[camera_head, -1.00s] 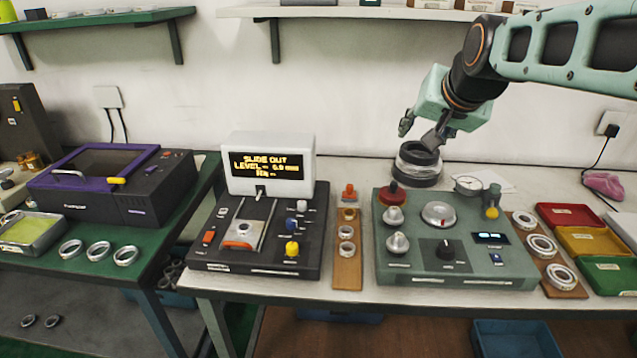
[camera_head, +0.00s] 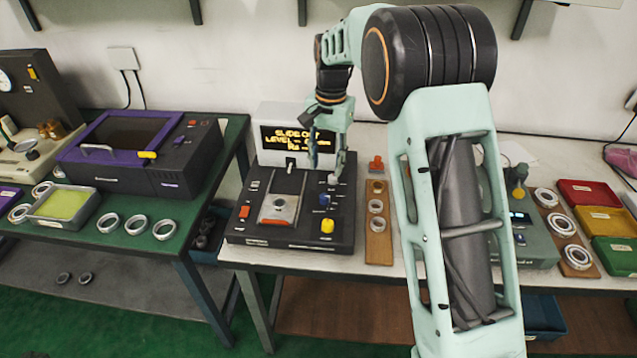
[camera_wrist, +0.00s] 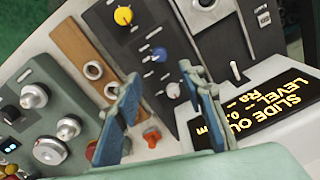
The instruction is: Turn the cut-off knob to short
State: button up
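The dark tester (camera_head: 290,236) stands on the white bench, its lit display (camera_head: 285,140) reading "SLIDE OUT" and "LEVEL". A column of knobs runs down its right side: a grey knob (camera_head: 333,179), a blue knob (camera_head: 325,200) and a yellow knob (camera_head: 327,226). The wrist view also shows the grey knob (camera_wrist: 173,90), blue knob (camera_wrist: 160,54) and yellow knob (camera_wrist: 123,15). Their labels are too small to read, so I cannot tell which is the cut-off knob. My gripper (camera_head: 326,158) is open and empty above the tester's back right, near the grey knob.
A drawn-out slide (camera_head: 281,206) with a ring lies at the tester's middle. A wooden strip (camera_head: 378,245) with rings and a red stamp (camera_head: 376,164) stands right of it. My arm hides much of the green console (camera_head: 535,245). A purple-lidded machine (camera_head: 130,158) stands left.

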aim_at(324, 197)
notch_tip(324, 197, down, 11)
jog(key=shift+a+r, duration=0.15)
jog(key=shift+c, duration=0.4)
grip_shut()
